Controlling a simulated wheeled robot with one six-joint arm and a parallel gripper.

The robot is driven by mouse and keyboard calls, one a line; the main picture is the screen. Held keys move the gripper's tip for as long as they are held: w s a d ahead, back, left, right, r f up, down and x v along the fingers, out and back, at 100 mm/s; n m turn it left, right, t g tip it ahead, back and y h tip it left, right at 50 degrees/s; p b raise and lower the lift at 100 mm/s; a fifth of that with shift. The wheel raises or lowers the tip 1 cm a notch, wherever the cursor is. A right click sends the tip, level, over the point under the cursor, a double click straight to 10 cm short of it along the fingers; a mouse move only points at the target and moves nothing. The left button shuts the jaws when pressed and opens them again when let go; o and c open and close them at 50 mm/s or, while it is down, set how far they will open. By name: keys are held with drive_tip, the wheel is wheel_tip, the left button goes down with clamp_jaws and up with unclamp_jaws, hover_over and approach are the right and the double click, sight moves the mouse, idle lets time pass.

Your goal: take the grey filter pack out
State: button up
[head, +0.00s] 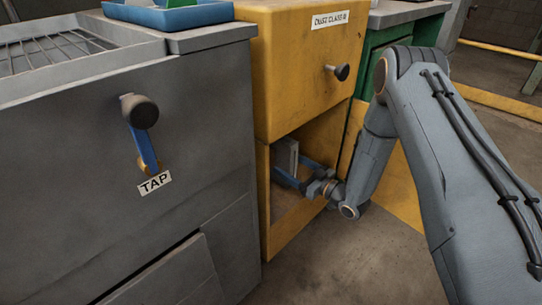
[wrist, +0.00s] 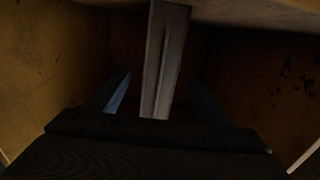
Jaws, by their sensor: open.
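The grey filter pack (head: 285,156) stands upright inside the open lower compartment of the yellow cabinet (head: 300,72). In the wrist view the filter pack (wrist: 164,60) is a tall narrow grey slab near the middle. My gripper (head: 298,172) reaches into the compartment. In the wrist view my gripper (wrist: 159,92) is open, with one finger left of the pack and one right of it, the right one very dark. I cannot tell whether either finger touches the pack.
The compartment's walls (wrist: 75,60) stand close on both sides of my gripper. A knob (head: 342,72) sticks out of the cabinet above the opening. A grey unit with a TAP lever (head: 148,150) stands at left. The floor (head: 340,262) in front is clear.

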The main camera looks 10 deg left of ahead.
sight(278, 157)
drive_tip(key=shift+b+x, duration=1.3)
drive_tip(key=shift+x, duration=1.85)
drive_tip(key=shift+d+f, duration=0.1)
drive_tip(key=shift+d, duration=0.05)
drive_tip(key=c, duration=1.6)
drive_tip(key=shift+w, duration=0.1)
drive_tip(key=shift+c, duration=0.6)
